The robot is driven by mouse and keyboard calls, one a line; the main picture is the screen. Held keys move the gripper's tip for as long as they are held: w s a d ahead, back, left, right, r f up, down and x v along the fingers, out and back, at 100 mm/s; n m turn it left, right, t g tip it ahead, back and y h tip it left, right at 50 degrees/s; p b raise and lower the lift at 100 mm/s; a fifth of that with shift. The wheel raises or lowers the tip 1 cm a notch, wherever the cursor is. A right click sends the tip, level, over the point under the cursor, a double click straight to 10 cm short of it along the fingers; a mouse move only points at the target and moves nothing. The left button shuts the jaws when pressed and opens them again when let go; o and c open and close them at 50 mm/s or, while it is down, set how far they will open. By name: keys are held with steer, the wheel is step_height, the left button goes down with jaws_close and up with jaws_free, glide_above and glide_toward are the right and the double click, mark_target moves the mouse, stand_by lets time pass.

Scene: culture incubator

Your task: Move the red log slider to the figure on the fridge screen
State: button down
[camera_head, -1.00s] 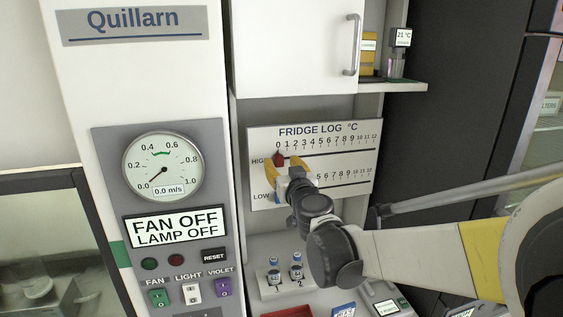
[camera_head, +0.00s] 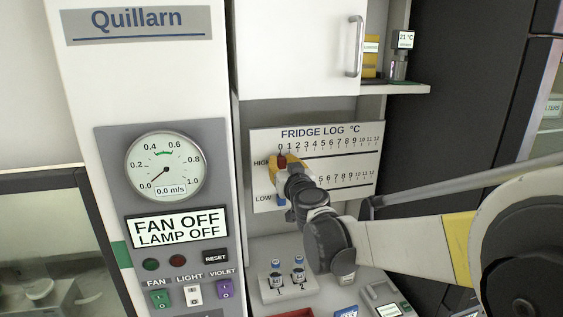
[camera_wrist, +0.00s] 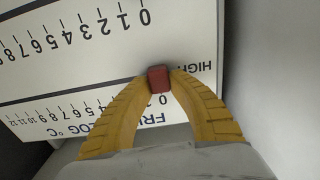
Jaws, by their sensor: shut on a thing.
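The red log slider (camera_head: 282,161) sits on the upper HIGH track of the white fridge log board (camera_head: 330,181), near the 0 mark. It also shows in the wrist view (camera_wrist: 159,78), between my two yellow fingertips. My gripper (camera_head: 284,163) is shut on the red slider, one finger on each side. A blue slider (camera_head: 281,201) shows at the left of the LOW track, partly behind my gripper. The fridge screen is probably the small display reading 21 °C (camera_head: 404,39) on the shelf at upper right.
Below the board, a holder (camera_head: 272,293) carries small vials. A blue item (camera_head: 346,312) and a grey device (camera_head: 386,302) lie on the bench. The panel at left has a gauge (camera_head: 165,168) and switches. The HIGH track right of the slider looks clear.

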steer(key=w+d, duration=0.2)
steer(key=d, duration=0.6)
steer(key=w+d, duration=0.3)
steer(key=d, duration=0.5)
steer(key=w+d+p, duration=0.1)
steer(key=w+d, duration=0.1)
steer(key=d, duration=0.7)
steer(key=shift+w, duration=0.15)
steer(key=c, duration=1.2)
jaws_free()
steer(key=shift+a, duration=0.1)
glide_toward(362, 150)
steer(key=v, duration=0.4)
steer(key=shift+a, duration=0.1)
